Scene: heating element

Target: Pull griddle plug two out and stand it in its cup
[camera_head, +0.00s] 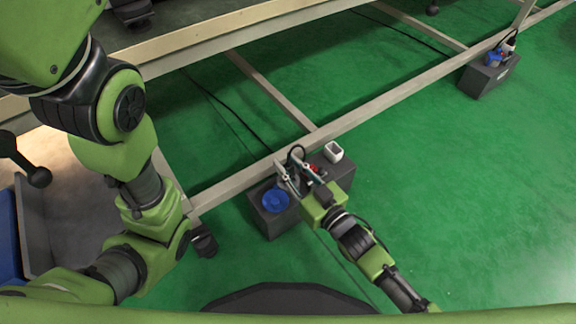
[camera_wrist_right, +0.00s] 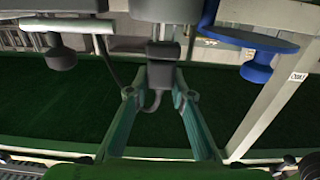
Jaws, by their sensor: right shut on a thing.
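My right gripper (camera_head: 289,172) reaches over a dark grey box (camera_head: 268,220) on the floor in the head view. In the right wrist view its two fingers (camera_wrist_right: 159,94) close around a dark plug (camera_wrist_right: 163,73) with a black cable curling from it. The fingers hide part of the plug, and I cannot tell whether it is still seated in a socket. A small white open-topped cup (camera_head: 333,152) stands at the box's far right end.
A blue round cap (camera_head: 274,199) is on the box's left end; a blue disc also shows in the wrist view (camera_wrist_right: 265,58). A red part (camera_head: 313,169) lies near the cup. A beige frame beam (camera_head: 240,183) runs behind the box. Another box (camera_head: 487,78) stands far right. Green floor is clear right.

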